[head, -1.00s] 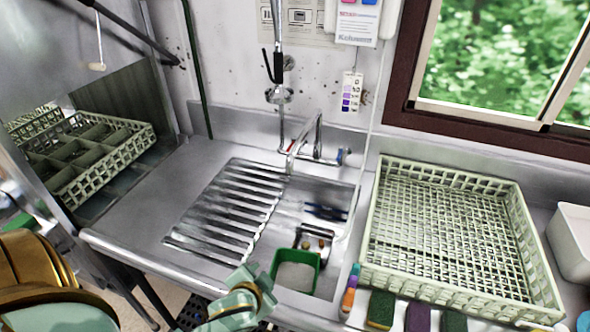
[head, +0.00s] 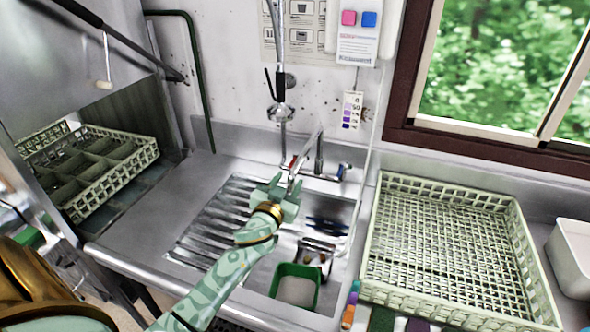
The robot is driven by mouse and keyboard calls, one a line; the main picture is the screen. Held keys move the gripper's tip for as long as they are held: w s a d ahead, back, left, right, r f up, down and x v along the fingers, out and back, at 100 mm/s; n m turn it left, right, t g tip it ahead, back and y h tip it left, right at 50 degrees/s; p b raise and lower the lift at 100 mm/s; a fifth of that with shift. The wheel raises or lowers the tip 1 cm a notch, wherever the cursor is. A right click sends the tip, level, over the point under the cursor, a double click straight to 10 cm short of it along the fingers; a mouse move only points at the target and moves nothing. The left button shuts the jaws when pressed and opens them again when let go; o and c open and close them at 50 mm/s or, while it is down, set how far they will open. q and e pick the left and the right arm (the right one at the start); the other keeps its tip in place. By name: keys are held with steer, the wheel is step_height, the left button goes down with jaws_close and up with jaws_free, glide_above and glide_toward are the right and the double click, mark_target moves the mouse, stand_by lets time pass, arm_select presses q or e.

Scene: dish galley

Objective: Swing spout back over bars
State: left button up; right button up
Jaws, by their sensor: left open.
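The metal spout (head: 306,153) rises from the tap at the back wall and slants down toward the front left. Its lower end is by the right edge of the metal bars (head: 205,226), next to the open part of the sink (head: 335,212). My left gripper (head: 286,182) is open, with its fingers up at the spout's lower end. I cannot tell whether they touch it. My left forearm covers part of the bars. My right gripper is out of view.
A green tub (head: 296,287) sits in the sink's front. A large pale rack (head: 450,245) stands on the right counter. A compartment rack (head: 110,165) is at the left. A spray hose (head: 281,112) hangs above the tap.

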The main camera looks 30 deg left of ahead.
arm_select(q)
steer(key=x, duration=0.6)
steer(key=shift+d, duration=0.1)
jaws_close()
